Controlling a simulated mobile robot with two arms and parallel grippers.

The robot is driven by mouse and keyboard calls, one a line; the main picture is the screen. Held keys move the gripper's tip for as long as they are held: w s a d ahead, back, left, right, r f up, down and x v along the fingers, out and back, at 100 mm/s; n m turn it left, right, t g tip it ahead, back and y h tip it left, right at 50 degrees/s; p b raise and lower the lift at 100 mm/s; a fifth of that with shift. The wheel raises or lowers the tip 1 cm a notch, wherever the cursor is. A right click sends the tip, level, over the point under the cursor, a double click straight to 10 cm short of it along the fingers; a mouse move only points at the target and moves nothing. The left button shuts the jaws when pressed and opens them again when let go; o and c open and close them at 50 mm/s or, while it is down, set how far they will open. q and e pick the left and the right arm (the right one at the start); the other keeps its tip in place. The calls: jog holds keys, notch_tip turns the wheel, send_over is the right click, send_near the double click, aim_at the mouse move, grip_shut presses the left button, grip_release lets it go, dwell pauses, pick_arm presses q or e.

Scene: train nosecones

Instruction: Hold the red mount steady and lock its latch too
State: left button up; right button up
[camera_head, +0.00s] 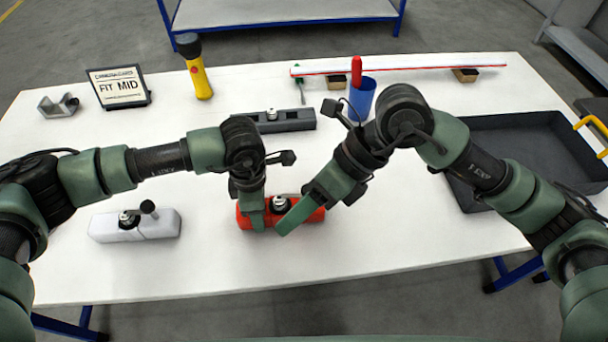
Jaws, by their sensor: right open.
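The red mount (312,216) lies on the white table near its front edge, in the middle. A round silver and dark latch fitting (280,202) sits on its top. My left gripper (251,214) points down at the mount's left end and overlaps it; I cannot tell whether its fingers are shut on it. My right gripper (291,220) is open and slants down from the right over the mount's front and right part, close to the latch. It hides some of the mount, and the latch lever's position is not clear.
A white mount (160,224) with a dark knob lies at left. A grey mount (290,121) lies behind the red one. Further back stand a blue cup (362,100), a yellow flashlight (200,80) and a "FIT MID" sign (118,88). A dark tray (520,121) is at right.

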aim_at(298, 195)
jog(key=s+a+r+m+g+y, duration=0.4)
jog(key=s+r+m+y, duration=0.15)
jog(key=y, duration=0.25)
jog(key=w+d+m+t+y, duration=0.3)
jog(key=w+m+t+y, duration=0.25)
jog(key=m+t, duration=0.6)
jog(key=w+d+f+m+t+h, duration=0.2)
jog(key=d+f+m+t+h, duration=0.4)
jog(key=m, duration=0.5)
jog(key=w+d+f+m+t+h, duration=0.2)
jog(key=d+f+m+h, duration=0.1)
jog(key=f+m, duration=0.65)
jog(key=shift+m, duration=0.55)
jog(key=x, duration=0.3)
jog(key=r+x, duration=0.1)
jog(key=x, duration=0.7)
jog(key=shift+w+a+r, duration=0.1)
jog(key=shift+a+r, duration=0.05)
jog(key=shift+a, duration=0.15)
jog(key=shift+y, duration=0.35)
grip_shut()
